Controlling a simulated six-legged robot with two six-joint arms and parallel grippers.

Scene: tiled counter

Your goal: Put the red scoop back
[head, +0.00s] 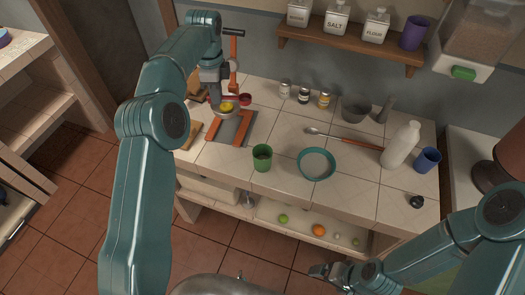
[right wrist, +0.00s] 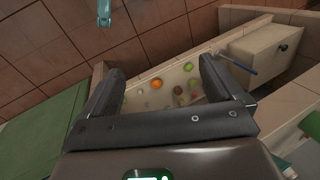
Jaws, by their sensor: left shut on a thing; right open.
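The red scoop (head: 245,99) shows small at the back left of the counter in the head view, beside the orange upright. My left gripper (head: 216,98) is shut at the scoop's left side, above the orange stand. The jaws partly hide the grip, and the scoop's handle is hard to make out. A yellow round thing (head: 226,106) shows just below these jaws. My right gripper (right wrist: 160,85) is open and empty in the right wrist view, in front of the low shelf.
The orange stand (head: 243,141) has a grey plate and a tall upright. A green cup (head: 262,157), teal bowl (head: 316,163), long spoon (head: 345,138) and white bottle (head: 400,145) stand or lie to its right. Small jars line the back. Fruit lies on the lower shelf (head: 283,218).

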